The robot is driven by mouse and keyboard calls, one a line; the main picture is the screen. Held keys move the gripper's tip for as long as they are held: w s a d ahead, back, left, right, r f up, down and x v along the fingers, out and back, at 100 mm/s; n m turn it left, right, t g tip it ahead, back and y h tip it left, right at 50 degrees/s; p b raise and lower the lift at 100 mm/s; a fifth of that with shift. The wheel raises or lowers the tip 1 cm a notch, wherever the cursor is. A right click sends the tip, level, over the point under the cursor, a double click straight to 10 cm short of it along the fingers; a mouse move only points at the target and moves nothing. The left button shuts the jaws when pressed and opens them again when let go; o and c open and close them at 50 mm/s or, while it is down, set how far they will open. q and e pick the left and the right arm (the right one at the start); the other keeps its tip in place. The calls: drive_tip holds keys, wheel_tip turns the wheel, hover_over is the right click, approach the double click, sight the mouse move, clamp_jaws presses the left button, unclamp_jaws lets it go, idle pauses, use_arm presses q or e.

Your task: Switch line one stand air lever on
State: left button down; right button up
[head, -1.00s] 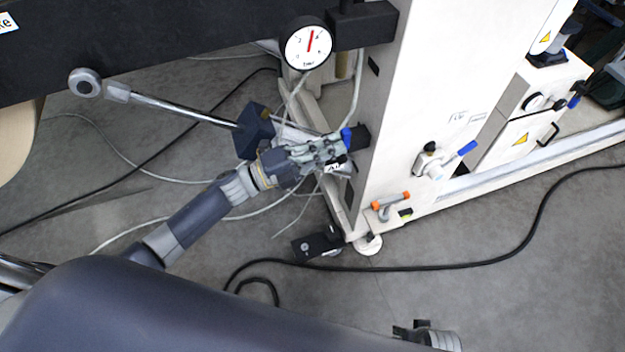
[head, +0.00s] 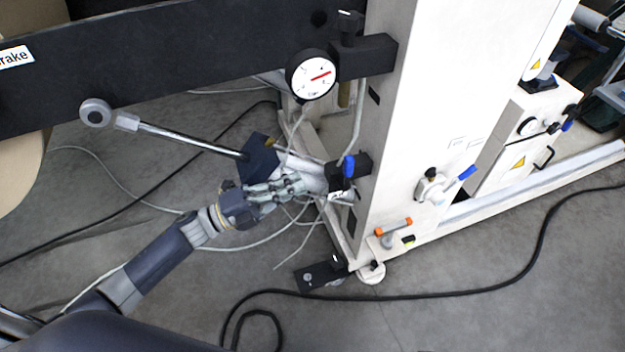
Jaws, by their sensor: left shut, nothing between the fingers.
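The air lever (head: 348,166) is a short blue handle on a black valve block at the left side of the white stand (head: 395,130). It points roughly up in the picture. A small white label (head: 338,195) sits just below it, its text too small to read. A round gauge (head: 313,75) above has a red needle that points right and slightly up. My left gripper (head: 304,186) is shut and empty, left of and slightly below the lever, apart from it in the picture. My right gripper is not in view.
A second blue-handled valve (head: 434,184) and an orange-handled one (head: 393,229) sit on the stand further right. A chrome rod (head: 185,137) with a dark block passes above my left arm. Cables cross the grey floor (head: 430,320). A black beam (head: 190,55) spans the top left.

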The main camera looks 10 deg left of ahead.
use_arm(q)
drive_tip(key=s+a, duration=0.2)
drive_tip(key=a, duration=0.1)
drive_tip(key=shift+s+a+r, duration=0.1)
drive_tip(key=shift+s+a, duration=0.05)
idle(0.5)
